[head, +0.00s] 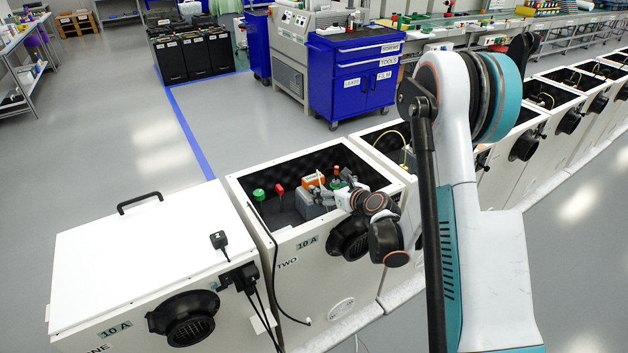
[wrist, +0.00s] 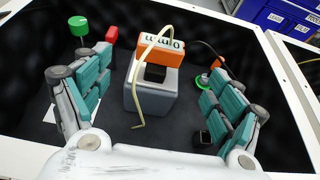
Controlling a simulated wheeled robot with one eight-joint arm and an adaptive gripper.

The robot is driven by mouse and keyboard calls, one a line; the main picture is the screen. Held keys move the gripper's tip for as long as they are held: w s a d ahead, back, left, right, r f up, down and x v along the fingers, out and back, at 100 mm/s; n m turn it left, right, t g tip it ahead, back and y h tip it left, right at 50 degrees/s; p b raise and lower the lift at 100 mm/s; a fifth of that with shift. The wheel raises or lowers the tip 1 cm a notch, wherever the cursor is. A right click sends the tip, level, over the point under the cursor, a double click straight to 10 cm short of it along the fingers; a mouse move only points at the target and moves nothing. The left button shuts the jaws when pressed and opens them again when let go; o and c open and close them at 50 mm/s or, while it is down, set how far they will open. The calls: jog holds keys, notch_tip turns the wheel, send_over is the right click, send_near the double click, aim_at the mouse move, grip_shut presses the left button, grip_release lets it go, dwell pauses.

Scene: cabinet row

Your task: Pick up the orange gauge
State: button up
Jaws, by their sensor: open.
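The orange gauge (wrist: 160,55) has a pale face with dark marks and sits on top of a grey block (wrist: 150,98). A thin yellowish bent wire crosses in front of it in the wrist view. In the head view the gauge (head: 313,181) shows inside the open cabinet labelled TWO, partly behind my gripper. My gripper (wrist: 161,72) is open and empty, with one teal-padded finger on each side of the block and gauge. The fingers appear apart from both. In the head view my gripper (head: 332,192) reaches into the cabinet from the right.
The open cabinet's white rim (head: 262,228) surrounds the work space. A green knob (wrist: 78,24) and a red part (wrist: 112,33) stand left of the gauge. A grey-green part (wrist: 204,80) is beside the right finger. A closed cabinet (head: 140,250) stands to the left.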

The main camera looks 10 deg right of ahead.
aim_at(316, 180)
jog(key=x, duration=0.6)
jog(key=shift+p, duration=0.4)
jog(key=shift+b+x, duration=1.35)
jog(key=shift+x, duration=1.6)
jog(key=shift+w+d+r, duration=0.1)
jog(key=shift+r, duration=0.05)
jog(key=c, duration=1.3)
jog(key=shift+o, duration=0.2)
jog(key=shift+r, duration=0.1)
